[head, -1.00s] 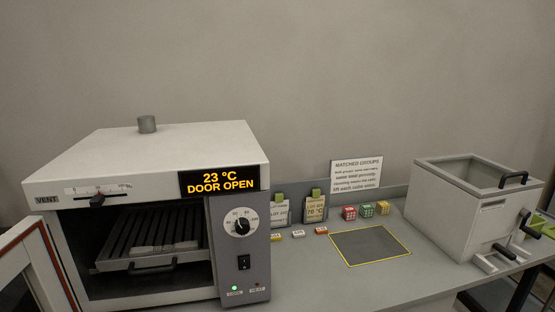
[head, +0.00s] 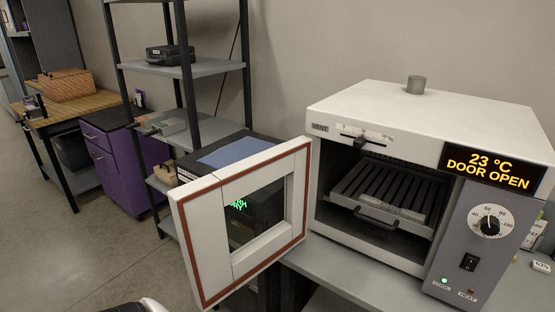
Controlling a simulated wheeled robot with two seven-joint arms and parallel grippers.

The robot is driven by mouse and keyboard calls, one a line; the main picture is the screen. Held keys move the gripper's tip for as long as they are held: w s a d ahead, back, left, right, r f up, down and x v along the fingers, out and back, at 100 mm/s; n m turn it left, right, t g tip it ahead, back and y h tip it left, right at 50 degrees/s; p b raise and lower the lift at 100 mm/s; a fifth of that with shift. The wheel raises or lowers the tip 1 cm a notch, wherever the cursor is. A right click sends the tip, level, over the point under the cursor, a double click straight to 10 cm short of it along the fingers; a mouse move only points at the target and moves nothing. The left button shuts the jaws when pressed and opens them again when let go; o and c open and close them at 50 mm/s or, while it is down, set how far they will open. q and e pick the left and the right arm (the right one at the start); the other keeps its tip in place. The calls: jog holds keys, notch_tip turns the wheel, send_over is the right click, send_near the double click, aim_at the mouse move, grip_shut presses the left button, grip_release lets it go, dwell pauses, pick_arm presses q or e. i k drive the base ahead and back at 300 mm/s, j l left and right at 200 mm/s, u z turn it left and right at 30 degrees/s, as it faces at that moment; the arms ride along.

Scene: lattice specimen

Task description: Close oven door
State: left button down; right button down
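The white oven (head: 425,115) stands on the grey bench at the right. Its door (head: 288,246) is swung wide open on the left side, with a window and a red seal around its inner face. The display (head: 489,171) reads 23 °C and DOOR OPEN. Inside, a slatted rack (head: 395,190) with a dark handle holds a flat grey piece (head: 401,212). A white rounded shape at the bottom edge may be part of me. Neither gripper is in view.
A metal shelf unit (head: 187,70) with a black case stands behind the door. A purple cabinet (head: 122,155) and a wooden-topped table (head: 75,108) are further left. The floor (head: 85,250) left of the door is clear.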

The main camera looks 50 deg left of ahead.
aim_at(197, 206)
jog(key=j+z, duration=0.1)
jog(key=j, duration=0.55)
jog(key=j+z, duration=0.1)
jog(key=j, duration=0.55)
jog(key=j+z, duration=0.15)
jog(key=j, duration=0.5)
jog(key=k+j+z, duration=0.1)
jog(key=j, duration=0.55)
jog(key=k+j+z, duration=0.1)
jog(key=j, duration=0.5)
